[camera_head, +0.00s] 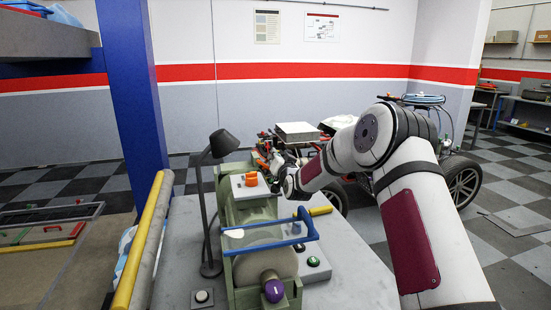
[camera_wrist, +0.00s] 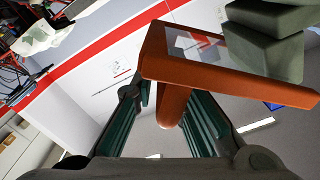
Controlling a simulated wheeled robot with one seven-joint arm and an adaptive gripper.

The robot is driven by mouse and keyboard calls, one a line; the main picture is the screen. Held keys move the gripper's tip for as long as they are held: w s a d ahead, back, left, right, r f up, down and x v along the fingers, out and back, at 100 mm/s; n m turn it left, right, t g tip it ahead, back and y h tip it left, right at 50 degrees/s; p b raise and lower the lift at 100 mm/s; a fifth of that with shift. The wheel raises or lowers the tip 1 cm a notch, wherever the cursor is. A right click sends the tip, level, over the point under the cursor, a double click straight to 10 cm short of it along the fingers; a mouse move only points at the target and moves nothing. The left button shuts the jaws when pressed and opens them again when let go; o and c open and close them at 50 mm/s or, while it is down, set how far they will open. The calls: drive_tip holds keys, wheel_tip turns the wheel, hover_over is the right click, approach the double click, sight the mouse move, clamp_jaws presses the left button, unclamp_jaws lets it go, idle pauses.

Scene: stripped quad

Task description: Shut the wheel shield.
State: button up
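An orange-framed shield with a clear pane (camera_wrist: 228,68) fills the upper right of the wrist view, tilted. An orange round post on it (camera_wrist: 172,105) stands between the fingers of my gripper (camera_wrist: 166,98). The fingers are spread, with a visible gap beside the post on the left; contact on the right is unclear. In the head view my gripper (camera_head: 283,172) is at the far end of a green bench machine (camera_head: 245,208), beside a small orange part (camera_head: 251,178). A blue-framed clear shield (camera_head: 268,238) is over the machine's near end, above a grey rounded part with a purple knob (camera_head: 273,291).
The machine stands on a grey bench (camera_head: 350,270). A dark lamp (camera_head: 222,143) rises at its left, by a yellow rail (camera_head: 138,245). A green button box (camera_head: 313,262) and a small button (camera_head: 202,297) are near the front. A wheeled vehicle (camera_head: 463,185) stands behind.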

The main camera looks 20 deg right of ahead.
drive_tip(key=shift+a+r, duration=0.1)
drive_tip(key=shift+a, duration=0.25)
drive_tip(key=shift+d, duration=0.1)
drive_tip(key=shift+s, duration=0.2)
drive_tip(key=s, duration=0.7)
